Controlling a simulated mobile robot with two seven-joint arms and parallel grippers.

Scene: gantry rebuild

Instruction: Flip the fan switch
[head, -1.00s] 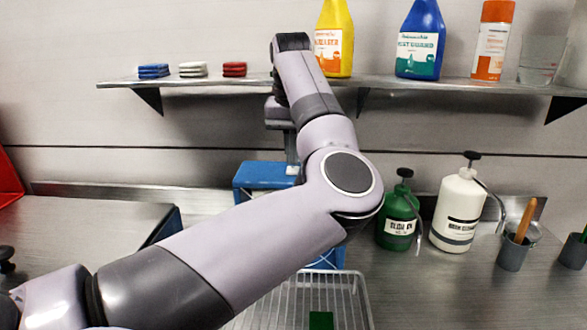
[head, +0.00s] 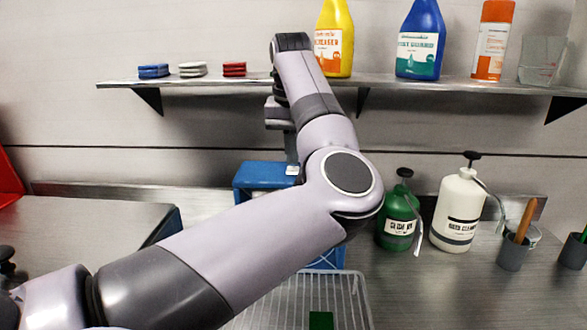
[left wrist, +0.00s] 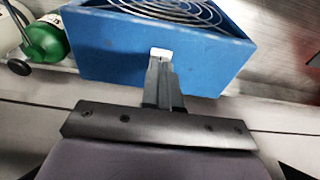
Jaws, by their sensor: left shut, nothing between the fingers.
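The fan is a blue box (head: 262,176) on the bench behind my left arm, which hides much of it. In the left wrist view the blue fan (left wrist: 110,58) shows a round wire grille (left wrist: 170,10) on one face. My left gripper (head: 292,166) points down at the box, its fingers shut and empty. In the left wrist view the fingertips of the left gripper (left wrist: 161,64) are at the blue face near a small white piece (left wrist: 160,53). I cannot tell if this piece is the switch, or if the fingers touch it. My right gripper is out of view.
A wall shelf (head: 440,86) with bottles and folded cloths runs above the fan. A green bottle (head: 392,222) and a white pump bottle (head: 456,215) stand right of it. A wire basket (head: 345,295) is in front. The bench at left is mostly clear.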

